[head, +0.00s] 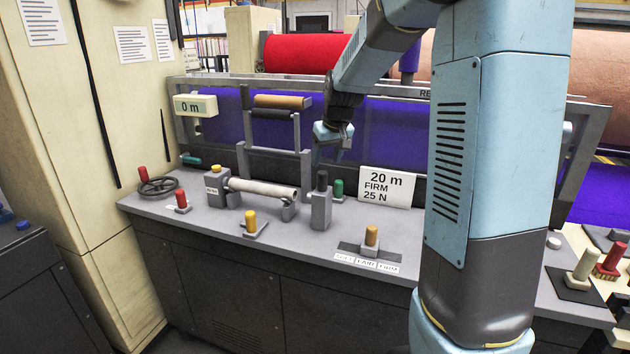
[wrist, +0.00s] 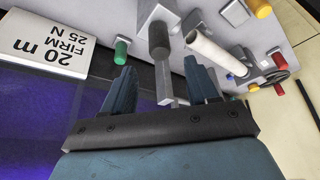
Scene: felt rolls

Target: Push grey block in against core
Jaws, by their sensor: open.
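The grey block (head: 321,209) with a black knob on top stands upright on the grey bench top, at the right end of the pale core tube (head: 262,188). A small gap shows between block and core in the head view. The core lies level between a grey holder (head: 217,187) with a yellow knob and a small grey support (head: 289,211). My gripper (head: 330,152) is above and behind the block. In the wrist view my gripper (wrist: 162,88) is open and empty, with the block (wrist: 155,14) beyond the fingertips and the core (wrist: 215,52) to its right.
A green knob (head: 338,188) and a "20 m FIRM 25 N" sign (head: 387,187) stand close right of the block. A yellow knob (head: 250,222) stands in front of the core, and an orange one (head: 371,236) front right. Purple felt (head: 390,130) lies behind.

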